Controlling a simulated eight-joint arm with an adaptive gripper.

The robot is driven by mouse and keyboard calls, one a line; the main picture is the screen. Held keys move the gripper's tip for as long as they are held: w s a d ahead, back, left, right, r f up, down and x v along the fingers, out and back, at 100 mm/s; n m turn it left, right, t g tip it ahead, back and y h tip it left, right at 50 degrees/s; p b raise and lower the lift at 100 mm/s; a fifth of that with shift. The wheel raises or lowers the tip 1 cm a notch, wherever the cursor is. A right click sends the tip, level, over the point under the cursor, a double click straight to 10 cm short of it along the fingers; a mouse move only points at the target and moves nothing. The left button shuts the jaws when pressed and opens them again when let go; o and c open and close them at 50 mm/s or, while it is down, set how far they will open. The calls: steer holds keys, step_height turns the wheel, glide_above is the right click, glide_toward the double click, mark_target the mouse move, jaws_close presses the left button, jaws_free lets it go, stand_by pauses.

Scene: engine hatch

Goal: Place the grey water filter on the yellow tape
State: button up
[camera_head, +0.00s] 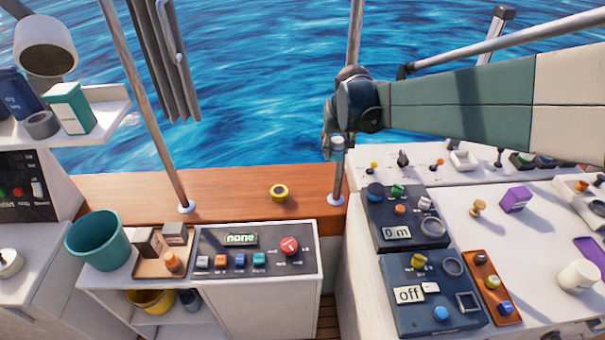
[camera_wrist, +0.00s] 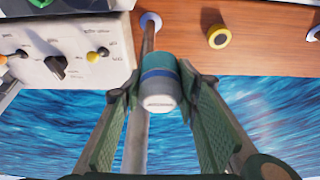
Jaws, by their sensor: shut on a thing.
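The grey water filter (camera_wrist: 158,85) is a short cylinder with a grey end, a blue band and a teal part. My gripper (camera_wrist: 160,88) is shut on it, with a green finger on each side. In the head view my gripper (camera_head: 334,140) is high beside a railing pole, with the filter (camera_head: 337,145) small and partly hidden in it. The yellow tape (camera_head: 279,192) is a roll with a dark centre, lying flat on the wooden ledge, lower left of my gripper. It also shows in the wrist view (camera_wrist: 219,37), apart from the filter.
The wooden ledge (camera_head: 235,190) is otherwise clear around the tape. A metal pole (camera_head: 338,183) rises from its right end, and another pole (camera_head: 165,140) stands at left. Control panels (camera_head: 408,217) lie at right. A teal bucket (camera_head: 98,240) stands at left. Water lies beyond.

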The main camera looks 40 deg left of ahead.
steer(key=s+a+f+m, duration=0.2)
steer(key=s+a+f, duration=0.2)
steer(key=a+f, duration=0.3)
steer(key=s+a+f+m+t+h, duration=0.1)
steer(key=s+a+f+m, duration=0.1)
steer(key=a+f, duration=0.5)
steer(key=s+a, duration=0.1)
steer(key=a, duration=0.5)
steer(key=shift+s+a+b, duration=0.15)
steer(key=shift+s+b, duration=0.15)
steer(key=shift+s, duration=0.05)
glide_above(281, 188)
steer(key=s, duration=0.1)
steer(key=shift+s+f+b, duration=0.2)
steer(key=shift+f+b, duration=0.25)
steer(key=shift+f, duration=2.7)
steer(key=shift+d+f+b, duration=0.2)
steer(key=shift+f+b, duration=0.1)
steer(key=shift+f, duration=1.55)
steer(key=shift+f, duration=0.2)
steer(key=o, duration=1)
